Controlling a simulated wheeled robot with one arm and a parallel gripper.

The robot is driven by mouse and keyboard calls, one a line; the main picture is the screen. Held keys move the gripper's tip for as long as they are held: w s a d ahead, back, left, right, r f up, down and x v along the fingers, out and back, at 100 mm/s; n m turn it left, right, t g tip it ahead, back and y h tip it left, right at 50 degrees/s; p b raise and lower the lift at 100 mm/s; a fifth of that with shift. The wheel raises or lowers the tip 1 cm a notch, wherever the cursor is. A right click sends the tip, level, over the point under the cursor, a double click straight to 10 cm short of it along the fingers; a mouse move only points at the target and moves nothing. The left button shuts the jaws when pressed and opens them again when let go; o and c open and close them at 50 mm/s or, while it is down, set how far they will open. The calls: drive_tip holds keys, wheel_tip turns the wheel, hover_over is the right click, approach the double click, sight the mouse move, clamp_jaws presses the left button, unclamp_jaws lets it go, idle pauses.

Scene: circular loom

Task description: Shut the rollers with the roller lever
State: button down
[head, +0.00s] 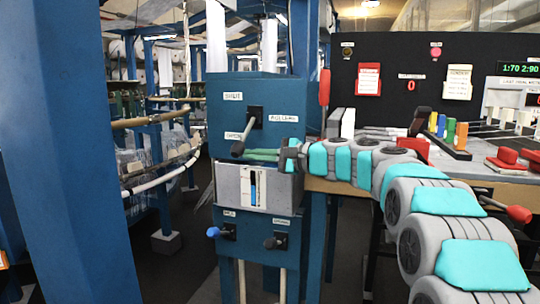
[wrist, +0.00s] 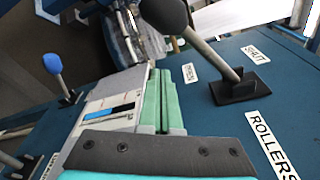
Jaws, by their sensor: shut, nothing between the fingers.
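The roller lever (head: 246,131) is a metal shaft with a black knob, on a black base on the blue panel labelled ROLLERS. It points down and to the left, its knob near the lower of two small labels; SHUT is the upper one. In the wrist view the lever (wrist: 207,50) rises from its base to the knob at the top. My gripper (head: 250,154) has its green fingers shut and empty, just below the knob and lever. The shut fingers also show in the wrist view (wrist: 159,78), to the left of the lever base. Contact with the lever cannot be told.
Below is a grey box (head: 228,184) with a blue gauge. A blue-knobbed lever (head: 215,231) and a black-knobbed lever (head: 276,242) are lower down. A red-handled lever (head: 324,90) stands at the panel's right edge. A blue post (head: 75,150) fills the left.

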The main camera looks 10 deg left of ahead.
sight(244, 135)
drive_tip(key=shift+s+d+r, duration=0.1)
drive_tip(key=shift+s+r, duration=0.2)
drive_tip(key=shift+s, duration=0.3)
drive_tip(key=shift+s+d+r, duration=0.1)
drive_tip(key=shift+s+r, duration=0.2)
drive_tip(key=shift+s, duration=0.3)
drive_tip(key=shift+s+r, duration=0.3)
drive_tip(key=shift+s, duration=0.3)
drive_tip(key=shift+a, duration=0.1)
drive_tip(key=shift+s+r, duration=0.2)
